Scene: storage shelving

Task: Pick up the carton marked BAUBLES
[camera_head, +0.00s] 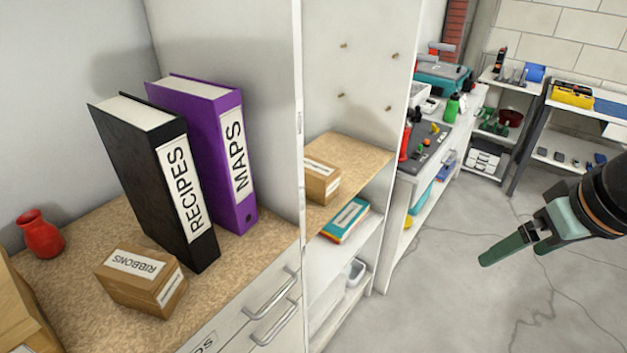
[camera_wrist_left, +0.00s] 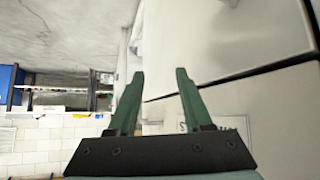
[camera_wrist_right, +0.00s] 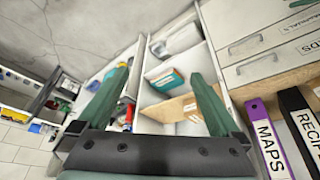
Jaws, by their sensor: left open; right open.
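No carton with a readable BAUBLES label shows. A brown carton marked RIBBONS (camera_head: 140,281) sits on the speckled shelf in front of the binders. Another brown carton (camera_head: 19,315) is cut off at the left edge, with no label in sight. A third carton (camera_head: 322,180) stands on the neighbouring bay's wooden shelf; its label is too small to read. My right gripper (camera_head: 487,259) is open and empty over the floor, right of the shelving and apart from all cartons. My left gripper (camera_wrist_left: 157,72) is open and empty before pale cabinet fronts, outside the head view.
A black RECIPES binder (camera_head: 150,180), a purple MAPS binder (camera_head: 212,150) and a red vase (camera_head: 40,234) share the shelf. A white upright panel (camera_head: 300,130) divides the bays. Drawer handles (camera_head: 270,295) stick out below. The floor (camera_head: 480,310) at right is clear.

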